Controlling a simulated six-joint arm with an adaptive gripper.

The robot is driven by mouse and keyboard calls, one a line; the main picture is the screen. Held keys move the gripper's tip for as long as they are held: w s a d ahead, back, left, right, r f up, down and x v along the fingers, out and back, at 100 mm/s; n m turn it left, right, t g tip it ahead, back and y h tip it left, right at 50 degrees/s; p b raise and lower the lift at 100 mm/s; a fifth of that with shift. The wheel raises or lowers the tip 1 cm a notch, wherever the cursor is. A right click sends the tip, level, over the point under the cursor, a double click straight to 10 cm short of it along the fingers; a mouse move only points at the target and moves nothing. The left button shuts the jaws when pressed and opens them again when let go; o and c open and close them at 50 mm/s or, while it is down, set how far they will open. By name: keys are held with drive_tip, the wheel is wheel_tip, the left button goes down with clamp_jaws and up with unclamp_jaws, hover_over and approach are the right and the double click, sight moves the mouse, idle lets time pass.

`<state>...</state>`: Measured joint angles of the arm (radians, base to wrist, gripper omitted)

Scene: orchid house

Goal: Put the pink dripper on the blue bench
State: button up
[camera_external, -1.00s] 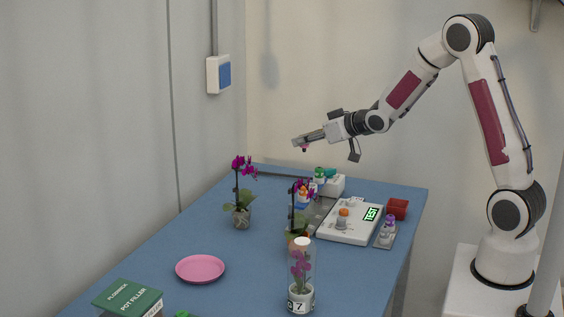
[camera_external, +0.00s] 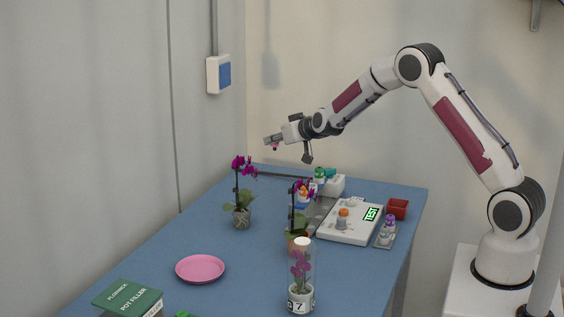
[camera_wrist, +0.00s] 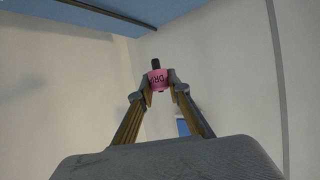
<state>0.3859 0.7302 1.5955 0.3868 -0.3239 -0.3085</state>
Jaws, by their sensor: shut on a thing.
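My gripper (camera_external: 272,143) is shut on the pink dripper (camera_wrist: 157,80), which has a dark tip and dark lettering. In the wrist view the dripper sits between the two fingertips. In the external view only a small pink bit of it shows under the fingers. The gripper is held in the air well above the far part of the blue bench (camera_external: 150,254), near the back wall. The dripper does not touch the bench. The bench also shows at the top of the wrist view (camera_wrist: 55,18).
A potted orchid (camera_external: 241,195) stands below and left of the gripper.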

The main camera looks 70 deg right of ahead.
hover_over(261, 191)
drive_tip(key=shift+m+h, duration=0.3)
drive_tip(key=shift+m, duration=0.1)
drive_tip(key=shift+a+f, duration=0.1)
drive_tip(key=shift+f, duration=2.05)
drive_tip(key=shift+f, duration=0.1)
drive_tip(key=shift+f, duration=3.05)
drive_tip(key=shift+f, duration=0.1)
drive_tip(key=shift+f, duration=1.75)
drive_tip(key=shift+f, duration=0.2)
drive_tip(key=o, duration=0.8)
drive_tip(key=shift+r, duration=0.1)
